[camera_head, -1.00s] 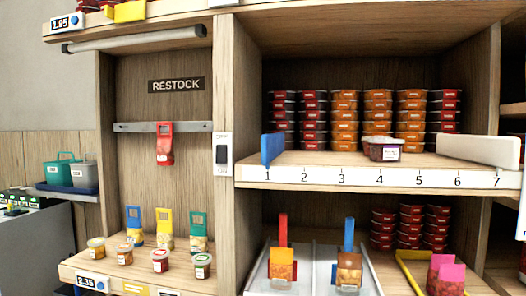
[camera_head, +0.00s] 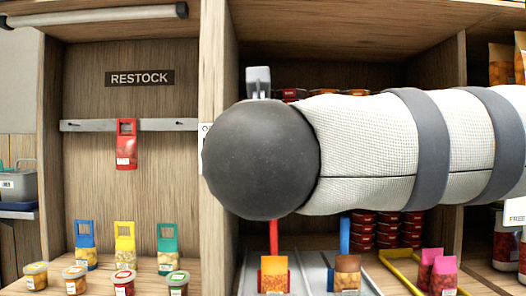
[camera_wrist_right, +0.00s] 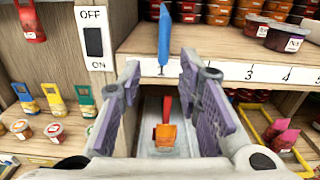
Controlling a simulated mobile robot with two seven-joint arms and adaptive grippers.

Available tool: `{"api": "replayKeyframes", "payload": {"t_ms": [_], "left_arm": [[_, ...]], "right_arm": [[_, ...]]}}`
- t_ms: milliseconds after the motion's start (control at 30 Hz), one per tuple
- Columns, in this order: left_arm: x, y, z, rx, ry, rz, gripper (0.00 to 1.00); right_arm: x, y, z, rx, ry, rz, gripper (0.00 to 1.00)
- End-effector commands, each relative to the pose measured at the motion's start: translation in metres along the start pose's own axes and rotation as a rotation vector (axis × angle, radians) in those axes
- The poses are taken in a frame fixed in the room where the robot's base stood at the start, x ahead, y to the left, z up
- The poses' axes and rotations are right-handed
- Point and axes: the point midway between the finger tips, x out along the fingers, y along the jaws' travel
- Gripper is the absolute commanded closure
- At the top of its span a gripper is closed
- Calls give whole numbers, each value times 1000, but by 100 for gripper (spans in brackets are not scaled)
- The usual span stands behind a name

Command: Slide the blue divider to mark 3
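The blue divider (camera_wrist_right: 164,40) stands upright at mark 1 on the shelf's white number strip (camera_wrist_right: 270,75) in the right wrist view. My right gripper (camera_wrist_right: 160,78) is open and empty. Its two fingers frame the divider from the front and below, and no contact shows. Mark 3 is visible to the right of the right finger; mark 2 is hidden by that finger. In the head view my right arm covers the divider and the number strip. My left gripper is not in view.
Stacked red and orange tubs (camera_wrist_right: 222,10) stand at the back of the shelf. Dark tubs (camera_wrist_right: 250,25) sit near its front edge, right of the divider. An OFF/ON switch (camera_wrist_right: 94,40) is on the post at left. Packets (camera_head: 275,275) stand in the lower bay.

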Motion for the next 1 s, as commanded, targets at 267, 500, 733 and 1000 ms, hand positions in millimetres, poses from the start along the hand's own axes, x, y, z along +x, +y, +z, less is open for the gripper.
{"api": "replayKeyframes", "payload": {"t_ms": [267,500,733,1000], "left_arm": [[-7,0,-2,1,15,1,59],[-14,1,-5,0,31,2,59],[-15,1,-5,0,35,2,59],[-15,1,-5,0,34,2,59]], "right_arm": [[42,-3,12,47,-7,-8,68],[97,-2,12,43,-10,-6,68],[117,-2,11,41,-8,-3,68],[117,-2,10,40,-8,-3,84]]}}
